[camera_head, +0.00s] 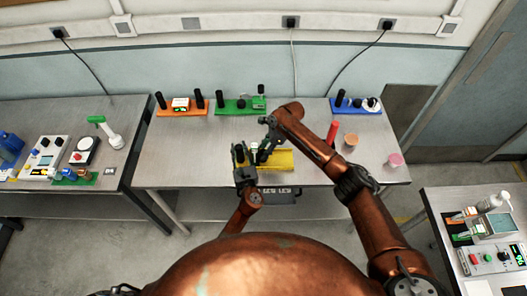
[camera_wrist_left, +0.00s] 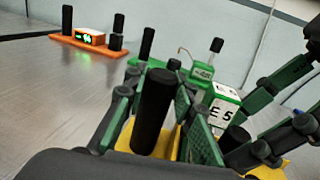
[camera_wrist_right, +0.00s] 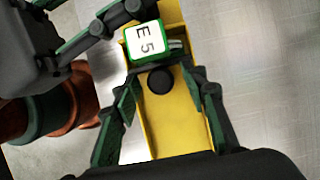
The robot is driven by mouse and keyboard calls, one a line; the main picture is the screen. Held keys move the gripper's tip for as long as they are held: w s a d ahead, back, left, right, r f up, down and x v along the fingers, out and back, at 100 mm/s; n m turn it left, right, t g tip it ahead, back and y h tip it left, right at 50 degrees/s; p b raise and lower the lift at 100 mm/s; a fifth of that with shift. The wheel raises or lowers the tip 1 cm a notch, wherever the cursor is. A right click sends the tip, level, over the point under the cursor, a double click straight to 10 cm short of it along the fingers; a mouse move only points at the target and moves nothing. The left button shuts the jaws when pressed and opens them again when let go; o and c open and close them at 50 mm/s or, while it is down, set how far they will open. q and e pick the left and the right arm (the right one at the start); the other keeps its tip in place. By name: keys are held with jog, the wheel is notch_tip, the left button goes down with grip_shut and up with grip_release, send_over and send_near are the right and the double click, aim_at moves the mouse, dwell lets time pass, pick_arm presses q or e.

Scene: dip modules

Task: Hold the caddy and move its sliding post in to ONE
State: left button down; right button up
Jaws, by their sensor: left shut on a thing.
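The yellow caddy (camera_head: 280,160) lies near the front edge of the middle table. My left gripper (camera_head: 240,156) is shut on a black upright post (camera_wrist_left: 154,108) at the caddy's left end; its fingers stand on either side of the post in the left wrist view. A white block with green edges (camera_wrist_right: 143,40), marked E 5, sits on the caddy between the grippers. My right gripper (camera_wrist_right: 160,76) is open above the caddy. A round black post top (camera_wrist_right: 159,81) shows between its spread fingers, with gaps on both sides. I cannot read any ONE mark.
Behind stand an orange stand (camera_head: 181,111), a green stand (camera_head: 240,106) and a blue stand (camera_head: 356,110), each with black posts. A red cylinder (camera_head: 332,133) and round pieces lie to the right. The table's left part is clear. Side tables hold other devices.

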jog(key=shift+a+f, duration=0.15)
jog(key=shift+f, duration=0.25)
grip_shut()
dwell(0.5)
